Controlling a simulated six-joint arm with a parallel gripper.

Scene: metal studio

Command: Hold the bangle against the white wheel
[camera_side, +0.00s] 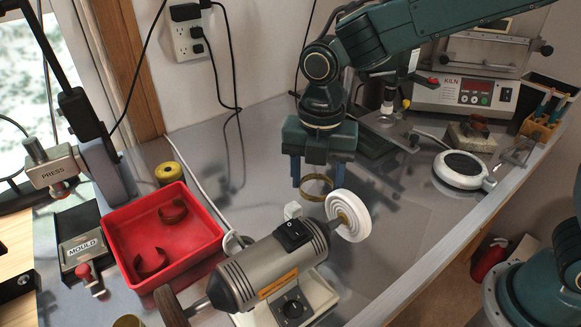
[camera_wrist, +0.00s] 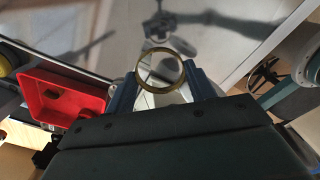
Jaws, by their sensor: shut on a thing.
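My gripper (camera_side: 317,183) points down above the bench, its blue fingers shut on a brass-coloured bangle (camera_side: 313,198). The bangle hangs as a ring between the fingertips, and shows as an upright hoop in the wrist view (camera_wrist: 160,91). The white wheel (camera_side: 357,207) is on the right end of the grey polishing motor (camera_side: 262,268). In the side view the bangle is just up and left of the wheel, near its upper edge. Whether they touch cannot be told. In the wrist view the wheel is mostly hidden behind the bangle and gripper.
A red tray (camera_side: 208,243) with two copper-brown cuffs stands left of the motor. A brown wheel (camera_side: 170,305) is on the motor's other end. A round white device (camera_side: 461,170) and a kiln (camera_side: 465,93) stand at right.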

